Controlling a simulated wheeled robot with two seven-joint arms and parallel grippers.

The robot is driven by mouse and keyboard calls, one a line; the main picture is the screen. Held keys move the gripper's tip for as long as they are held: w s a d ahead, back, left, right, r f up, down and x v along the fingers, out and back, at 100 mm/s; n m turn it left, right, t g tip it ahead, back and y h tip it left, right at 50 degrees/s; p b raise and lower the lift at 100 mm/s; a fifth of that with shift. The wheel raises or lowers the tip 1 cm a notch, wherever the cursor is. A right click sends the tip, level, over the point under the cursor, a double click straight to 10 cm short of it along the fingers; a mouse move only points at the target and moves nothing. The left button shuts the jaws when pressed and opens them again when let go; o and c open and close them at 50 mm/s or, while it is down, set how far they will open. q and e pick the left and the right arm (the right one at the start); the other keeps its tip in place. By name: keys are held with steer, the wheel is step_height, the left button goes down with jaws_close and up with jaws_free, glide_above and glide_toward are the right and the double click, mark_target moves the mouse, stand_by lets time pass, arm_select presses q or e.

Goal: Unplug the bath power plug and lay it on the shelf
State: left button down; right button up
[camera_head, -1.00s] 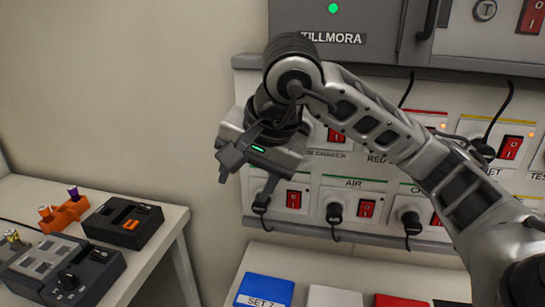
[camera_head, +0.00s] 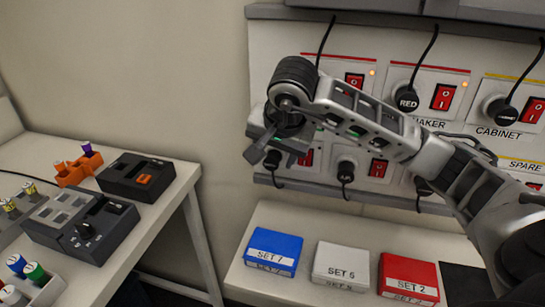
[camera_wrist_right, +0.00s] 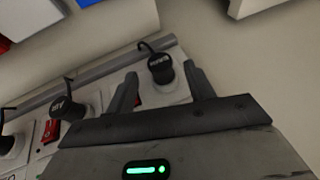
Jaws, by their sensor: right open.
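The plug (camera_wrist_right: 160,68) at the left end of the lower outlet row is black and capped, with its cord attached; its label is upside down and hard to read, but it sits beside the AIR plug, as the bath plug may. It is still seated in its outlet. In the head view this plug (camera_head: 273,161) is partly hidden by my right gripper (camera_head: 262,147). In the right wrist view my right gripper (camera_wrist_right: 161,74) is open, its fingers either side of the plug's outline; contact cannot be told. A white shelf (camera_head: 325,222) lies below the panel. My left gripper is out of view.
The AIR plug (camera_head: 347,171) is close on the right, with red switches between outlets. Blue (camera_head: 273,252), white (camera_head: 341,266) and red (camera_head: 408,277) boxes stand on the shelf. A side table (camera_head: 180,190) holds devices.

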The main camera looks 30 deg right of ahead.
mark_target(269, 167)
steer(key=shift+x, duration=1.4)
steer(key=shift+c, duration=0.3)
steer(key=c, duration=1)
steer(key=shift+o, duration=0.2)
steer(key=shift+a, duration=0.15)
steer(key=shift+s+a, duration=0.35)
steer(key=shift+s, duration=0.05)
steer(key=shift+s+a, duration=0.25)
steer(key=shift+a, duration=0.05)
steer(key=shift+s+a, duration=0.2)
steer(key=shift+a, duration=0.1)
